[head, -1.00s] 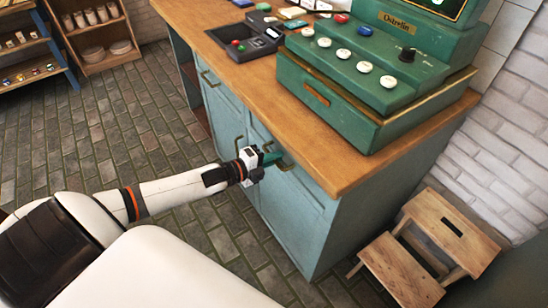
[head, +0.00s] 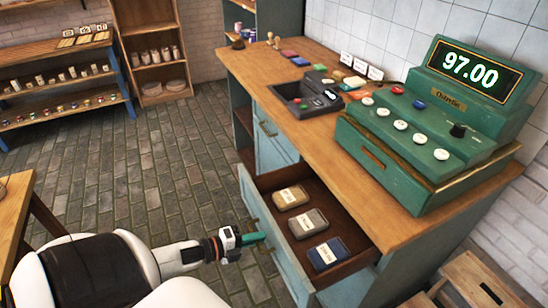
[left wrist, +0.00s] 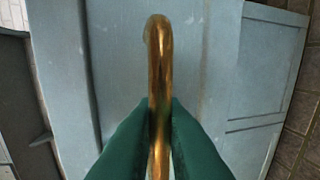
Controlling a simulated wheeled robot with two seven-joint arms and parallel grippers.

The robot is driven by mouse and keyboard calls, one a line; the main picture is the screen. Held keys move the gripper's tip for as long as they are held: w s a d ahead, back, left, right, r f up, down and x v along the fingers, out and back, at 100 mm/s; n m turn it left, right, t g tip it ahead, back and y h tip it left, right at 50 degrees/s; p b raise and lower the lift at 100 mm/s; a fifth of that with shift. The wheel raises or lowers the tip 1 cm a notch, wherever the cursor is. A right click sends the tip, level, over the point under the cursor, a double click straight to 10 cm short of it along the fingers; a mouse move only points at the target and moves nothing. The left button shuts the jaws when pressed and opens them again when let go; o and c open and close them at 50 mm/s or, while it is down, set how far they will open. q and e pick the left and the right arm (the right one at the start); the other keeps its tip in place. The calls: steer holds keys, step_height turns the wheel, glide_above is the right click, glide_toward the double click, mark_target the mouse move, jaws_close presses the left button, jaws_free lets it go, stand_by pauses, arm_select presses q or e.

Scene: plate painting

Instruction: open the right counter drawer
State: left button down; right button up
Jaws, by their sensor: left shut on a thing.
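The right counter drawer (head: 330,208) stands pulled out from the blue counter, with its dark inside showing. Three labelled packets lie in it: a tan one (head: 291,197), a grey-brown one (head: 308,223) and a dark blue one (head: 328,253). My left gripper (head: 262,236) is at the drawer's front. In the left wrist view its green fingers are shut on the brass drawer handle (left wrist: 159,85), with the blue-grey drawer front (left wrist: 100,60) behind it. My right gripper is not in view.
A green cash register (head: 425,130) showing 97.00 and a black card tray (head: 305,97) stand on the wooden counter top (head: 265,85). A wooden step stool (head: 465,285) is at the lower right. Shelves (head: 155,50) stand at the back left. The brick floor between is clear.

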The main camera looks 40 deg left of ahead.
arm_select(q)
steer(key=f+p+v, duration=0.1)
steer(key=v, duration=0.5)
steer(key=shift+s+a+f, duration=0.2)
steer(key=shift+s+a, duration=0.05)
steer(key=shift+s, duration=0.25)
steer(key=c, duration=1.8)
jaws_free()
steer(key=v, duration=1.2)
steer(key=shift+b, duration=0.35)
